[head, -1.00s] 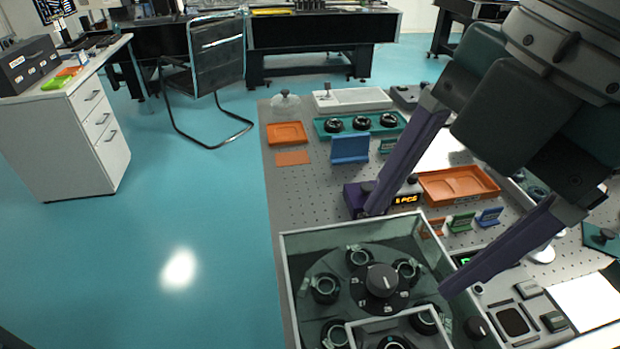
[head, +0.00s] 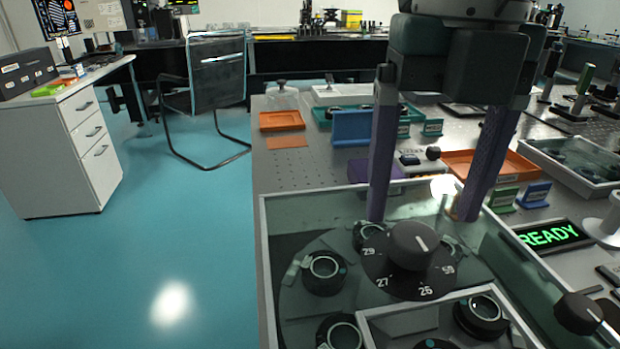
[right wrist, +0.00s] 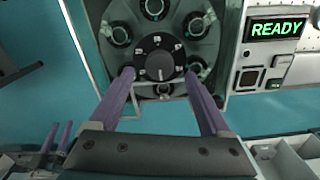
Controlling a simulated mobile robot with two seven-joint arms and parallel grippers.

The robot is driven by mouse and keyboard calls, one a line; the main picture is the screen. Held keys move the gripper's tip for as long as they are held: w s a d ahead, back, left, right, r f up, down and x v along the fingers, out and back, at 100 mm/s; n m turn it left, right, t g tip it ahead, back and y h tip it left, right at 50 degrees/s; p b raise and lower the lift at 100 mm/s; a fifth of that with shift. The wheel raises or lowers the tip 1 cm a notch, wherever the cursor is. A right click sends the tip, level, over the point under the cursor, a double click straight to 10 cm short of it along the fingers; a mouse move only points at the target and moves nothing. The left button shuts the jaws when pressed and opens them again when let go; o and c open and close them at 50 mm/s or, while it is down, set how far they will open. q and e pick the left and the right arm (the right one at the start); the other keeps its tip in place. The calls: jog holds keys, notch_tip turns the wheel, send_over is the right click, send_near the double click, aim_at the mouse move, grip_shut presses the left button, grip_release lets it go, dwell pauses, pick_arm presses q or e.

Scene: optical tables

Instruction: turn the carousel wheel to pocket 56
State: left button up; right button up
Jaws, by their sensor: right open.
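The carousel wheel lies under a clear cover in a pale-framed case. Its black knob with a white line (head: 413,246) sits on a dark dial (head: 415,280) where I read 29, 27, 26 and 59. Black ring-shaped holders (head: 325,273) surround it. My right gripper (head: 422,218) is open and empty, its purple fingers pointing down at the knob's far side in the head view. In the right wrist view the fingertips are on either side of the knob (right wrist: 159,65), with gaps. Small purple fingers, seemingly my left gripper (right wrist: 57,137), show at lower left; their state is unclear.
A green READY display (head: 553,235) and a second black knob (head: 578,312) are right of the wheel. A raised pale-framed window (head: 365,325) is in front. Orange trays (head: 490,163), a blue stand (head: 352,128) and small coloured stands are behind. Open floor lies left.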

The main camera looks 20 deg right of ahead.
aim_at(416, 235)
jog(key=shift+f, duration=1.95)
grip_shut()
